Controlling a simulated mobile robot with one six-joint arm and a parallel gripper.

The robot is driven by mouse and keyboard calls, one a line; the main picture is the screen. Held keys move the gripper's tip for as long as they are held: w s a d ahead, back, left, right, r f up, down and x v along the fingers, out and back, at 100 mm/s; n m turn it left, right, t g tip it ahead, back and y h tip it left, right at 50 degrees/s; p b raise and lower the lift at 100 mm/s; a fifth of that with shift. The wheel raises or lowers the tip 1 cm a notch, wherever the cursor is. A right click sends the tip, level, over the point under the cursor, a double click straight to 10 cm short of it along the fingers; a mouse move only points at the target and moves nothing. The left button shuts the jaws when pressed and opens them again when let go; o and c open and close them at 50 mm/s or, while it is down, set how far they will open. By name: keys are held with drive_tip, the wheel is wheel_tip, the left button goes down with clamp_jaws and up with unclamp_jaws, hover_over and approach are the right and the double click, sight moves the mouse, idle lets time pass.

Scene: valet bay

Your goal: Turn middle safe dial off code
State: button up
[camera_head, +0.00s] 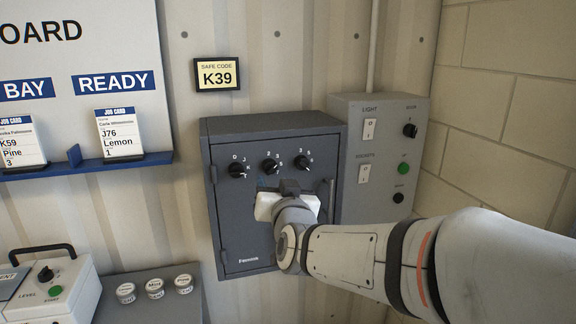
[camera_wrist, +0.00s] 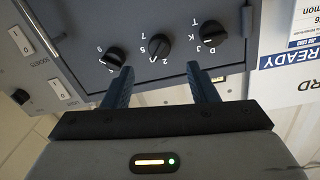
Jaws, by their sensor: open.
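The dark grey safe (camera_head: 240,220) has three black dials in a row on its door. The middle dial (camera_head: 270,166) shows just above and left of my gripper (camera_head: 287,186) in the head view. In the wrist view the middle dial (camera_wrist: 160,46) lies beyond and between the two fingertips of my gripper (camera_wrist: 160,70). The fingers are apart, with nothing between them, and do not appear to reach the dial. The letter dial (camera_wrist: 212,33) and the other number dial (camera_wrist: 113,58) sit either side. The code plate (camera_head: 217,75) reads K39. I cannot read the middle dial's setting surely.
A grey switch panel (camera_head: 385,125) with rockers, a black knob and a green button adjoins the safe's right side. A job card board (camera_head: 75,85) hangs at left. Below it are a white boxed device (camera_head: 50,285) and several small round tins (camera_head: 155,287).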

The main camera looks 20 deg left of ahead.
sight(272, 170)
drive_tip(key=p+x, duration=0.2)
drive_tip(key=x, duration=0.5)
drive_tip(key=shift+w, duration=0.2)
